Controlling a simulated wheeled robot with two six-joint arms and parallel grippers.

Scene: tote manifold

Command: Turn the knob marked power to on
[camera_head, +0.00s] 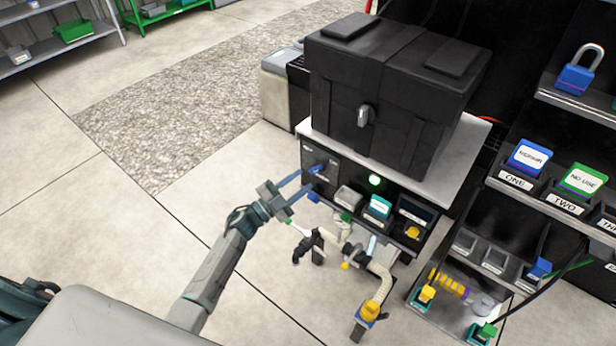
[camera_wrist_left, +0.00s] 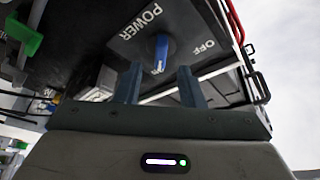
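The power knob (camera_head: 318,169) is a small blue handle on the dark panel under the black case. In the left wrist view the blue knob (camera_wrist_left: 160,52) stands out from a dark plate marked POWER and OFF. OFF is to the right of the knob in that view; no ON mark is clearly legible. My left gripper (camera_head: 301,185) is open, just in front of the panel and left of the knob. In the left wrist view its two fingers (camera_wrist_left: 159,84) are apart and empty, with the knob beyond the gap between their tips. My right gripper is not in view.
A black case (camera_head: 390,90) sits on the grey bench top (camera_head: 462,165). A round green light (camera_head: 374,180) glows right of the knob. Hoses and valves (camera_head: 368,270) hang below. A rack with tags and a padlock (camera_head: 577,80) stands right. The floor to the left is clear.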

